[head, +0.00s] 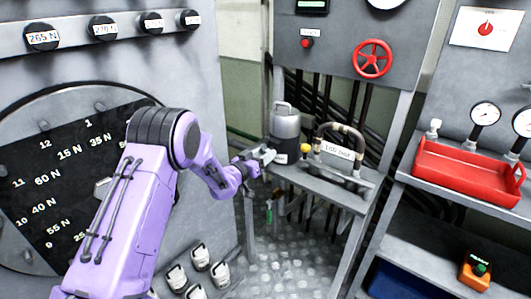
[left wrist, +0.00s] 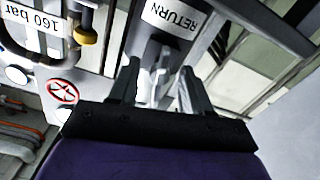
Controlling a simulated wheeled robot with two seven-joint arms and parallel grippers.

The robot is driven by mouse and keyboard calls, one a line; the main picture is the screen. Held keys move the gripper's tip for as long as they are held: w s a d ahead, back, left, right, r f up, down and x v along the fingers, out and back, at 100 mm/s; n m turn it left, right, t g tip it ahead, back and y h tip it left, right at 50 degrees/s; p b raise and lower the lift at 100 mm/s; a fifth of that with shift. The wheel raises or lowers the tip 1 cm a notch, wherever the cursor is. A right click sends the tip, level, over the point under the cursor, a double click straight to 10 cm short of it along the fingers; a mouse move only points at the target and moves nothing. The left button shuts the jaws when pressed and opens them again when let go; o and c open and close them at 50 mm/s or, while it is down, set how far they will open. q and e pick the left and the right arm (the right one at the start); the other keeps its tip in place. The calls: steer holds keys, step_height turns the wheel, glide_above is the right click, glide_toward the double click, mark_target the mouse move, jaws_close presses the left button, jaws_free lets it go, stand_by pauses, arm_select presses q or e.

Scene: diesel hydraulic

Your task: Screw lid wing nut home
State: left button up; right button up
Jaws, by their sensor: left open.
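My left gripper (head: 264,157) is open at the left side of a grey canister (head: 286,127) on the bench. The canister has a dark lower part and a small raised loop on top. In the left wrist view, the two fingers of the gripper (left wrist: 158,82) stand apart, pointing toward the white RETURN label (left wrist: 170,18). A pale metallic piece shows between or behind them; I cannot tell whether it is the lid wing nut or whether the fingers touch it. My right gripper is not in view.
A yellow knob (head: 305,148) and a hose-like handle with a labelled plate (head: 338,150) stand right of the canister. A red valve wheel (head: 372,58) is on the panel behind. A red tray (head: 466,171) lies on the right bench. A large dial panel (head: 60,180) is at left.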

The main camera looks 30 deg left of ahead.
arm_select(q)
steer(key=shift+w+r, duration=0.1)
steer(key=shift+w, duration=0.35)
jaws_close()
